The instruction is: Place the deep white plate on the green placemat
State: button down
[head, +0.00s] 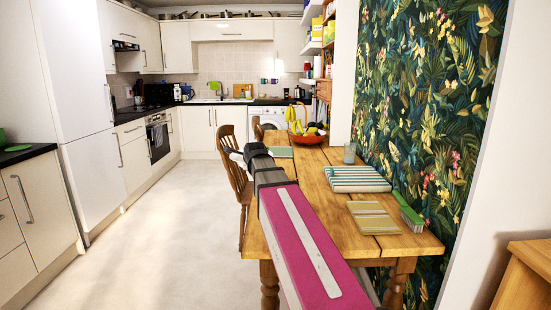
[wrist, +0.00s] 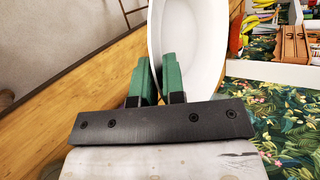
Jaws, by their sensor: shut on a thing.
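The deep white plate (wrist: 198,45) is in the wrist view, tilted steeply on its edge with its hollow showing. My gripper (wrist: 159,68) has green fingers and is shut on the plate's near rim, holding it over the wooden table. In the head view my arm reaches along the table's left side; my fingers and the plate cannot be made out clearly past its end. A flat grey-green mat (head: 280,152) lies at the table's far end, partly hidden by my arm. A striped olive-green mat (head: 374,217) lies at the near right; which is the green placemat is unclear.
The wooden table (head: 323,208) also bears a striped teal-and-white folded cloth (head: 356,179), a fruit bowl (head: 306,138), a glass (head: 349,153) and a green brush-like thing (head: 409,213). Chairs (head: 233,178) stand at its left. A leaf-patterned wall (head: 428,110) bounds its right.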

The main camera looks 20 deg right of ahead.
aim_at(282, 152)
jog(key=j, duration=0.4)
jog(key=k+j+z, duration=0.15)
jog(key=j, duration=0.65)
jog(key=k+j+z, duration=0.15)
jog(key=j, duration=0.25)
jog(key=k+j, duration=0.1)
jog(key=j, duration=0.25)
jog(key=i+j+z, duration=0.3)
jog(key=j, duration=0.3)
jog(key=i+j+z, duration=0.25)
jog(key=j, duration=0.4)
jog(key=i+j+z, duration=0.3)
jog(key=i+j, duration=0.3)
jog(key=i+j+z, duration=0.25)
jog(key=i+j, duration=0.5)
jog(key=i+j+z, duration=0.15)
jog(key=i+j, duration=0.3)
jog(key=i+j+z, duration=0.1)
jog(key=i+j, duration=0.3)
jog(key=i+j+z, duration=0.15)
jog(key=i+j, duration=0.25)
jog(key=j, duration=0.2)
